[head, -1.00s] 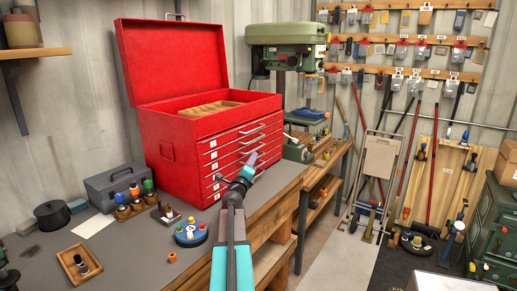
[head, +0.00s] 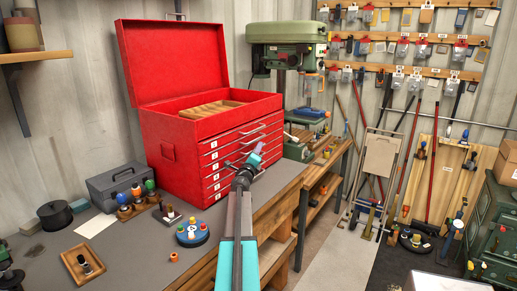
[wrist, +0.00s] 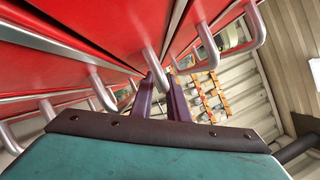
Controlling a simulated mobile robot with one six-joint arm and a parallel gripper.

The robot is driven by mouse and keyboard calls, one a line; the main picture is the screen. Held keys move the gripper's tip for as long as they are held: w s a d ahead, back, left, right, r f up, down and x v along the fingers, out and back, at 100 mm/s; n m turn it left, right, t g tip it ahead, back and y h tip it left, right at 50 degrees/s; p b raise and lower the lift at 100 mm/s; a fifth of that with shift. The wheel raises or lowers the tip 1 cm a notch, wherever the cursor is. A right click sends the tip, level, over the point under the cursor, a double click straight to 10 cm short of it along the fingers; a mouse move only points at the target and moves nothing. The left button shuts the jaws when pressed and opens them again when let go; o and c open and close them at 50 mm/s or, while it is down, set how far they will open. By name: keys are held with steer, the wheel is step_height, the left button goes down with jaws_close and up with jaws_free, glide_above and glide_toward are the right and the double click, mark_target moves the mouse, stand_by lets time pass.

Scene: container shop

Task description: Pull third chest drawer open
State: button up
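The red tool chest (head: 172,150) stands on the bench with its lid up. Its front has several numbered drawers with silver bar handles, and all look shut. The third drawer (head: 212,170) is counted from the top; my gripper hides part of the front's right side. My gripper (head: 260,149) is at the drawer handles, on the right half of the front. In the wrist view its two purple fingers (wrist: 165,88) point at the red drawer fronts, with a silver handle (wrist: 154,68) at the fingertips, seemingly between them. I cannot tell whether they grip it or which drawer it belongs to.
Other handles (wrist: 208,45) stick out close on both sides of my fingers. A blue round holder (head: 192,234), a wooden tray (head: 83,262) and a grey toolbox (head: 118,187) are on the bench. A green drill press (head: 287,50) stands right of the chest. Floor right of the bench is partly clear.

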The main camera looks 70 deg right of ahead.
steer(key=shift+d, duration=0.2)
jaws_close()
steer(key=shift+r, duration=0.1)
stand_by(1.3)
